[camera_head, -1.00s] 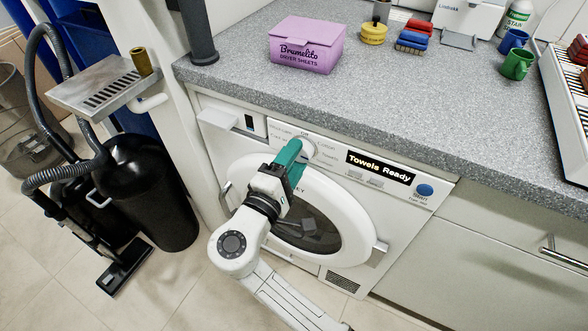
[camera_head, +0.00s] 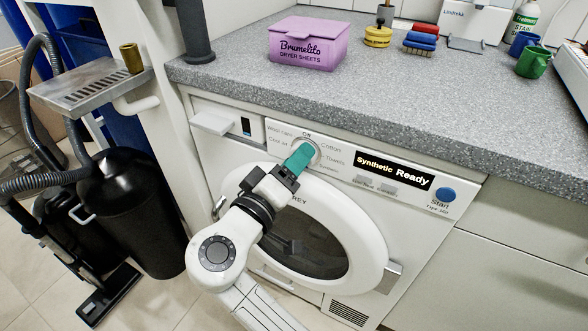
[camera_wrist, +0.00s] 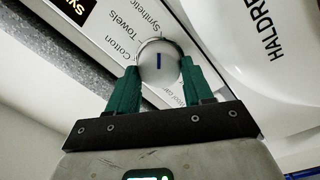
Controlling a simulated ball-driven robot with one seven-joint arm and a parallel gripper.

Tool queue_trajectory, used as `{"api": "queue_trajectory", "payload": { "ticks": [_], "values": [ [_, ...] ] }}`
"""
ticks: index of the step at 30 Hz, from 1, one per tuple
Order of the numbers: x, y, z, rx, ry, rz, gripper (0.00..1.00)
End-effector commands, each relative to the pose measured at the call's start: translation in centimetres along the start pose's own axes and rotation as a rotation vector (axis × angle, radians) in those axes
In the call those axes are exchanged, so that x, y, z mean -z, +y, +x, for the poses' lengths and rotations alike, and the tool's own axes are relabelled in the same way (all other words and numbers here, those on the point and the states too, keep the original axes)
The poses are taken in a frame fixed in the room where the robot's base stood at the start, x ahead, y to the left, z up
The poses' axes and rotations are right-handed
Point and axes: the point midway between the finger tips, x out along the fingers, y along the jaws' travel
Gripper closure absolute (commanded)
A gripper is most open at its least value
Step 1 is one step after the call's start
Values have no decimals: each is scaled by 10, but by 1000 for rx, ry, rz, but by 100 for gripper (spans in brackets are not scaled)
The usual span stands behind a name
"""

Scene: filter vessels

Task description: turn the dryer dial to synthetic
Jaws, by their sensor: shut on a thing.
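The dryer (camera_head: 290,235) stands under the counter, with its round dial (camera_head: 312,147) on the front panel. Labels around the dial include Off, Cotton, Towels and Synthetic. The display (camera_head: 394,170) reads "Synthetic Ready". My gripper (camera_head: 299,158) reaches up from below with its green fingers at the dial. In the wrist view the fingers stand on both sides of the dial (camera_wrist: 159,62), closed on it. A short dark blue mark shows on the dial face. In the head view my fingers hide part of the dial.
The blue Start button (camera_head: 445,194) is at the panel's right. The dryer door is shut just below the dial. A purple dryer-sheets box (camera_head: 308,45) stands on the counter (camera_head: 240,80) above. A black vacuum cleaner (camera_head: 130,205) stands on the floor at left.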

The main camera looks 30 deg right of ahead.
Motion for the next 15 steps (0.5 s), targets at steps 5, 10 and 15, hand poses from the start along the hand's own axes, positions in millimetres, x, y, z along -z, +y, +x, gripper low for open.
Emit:
{"api": "queue_trajectory", "payload": {
  "ticks": [5,10,15],
  "values": [
    [-2,-2,0,2,-5,26,80],
    [-2,-1,0,2,-6,33,80],
    [-2,-1,0,3,-6,32,80]
  ]
}}
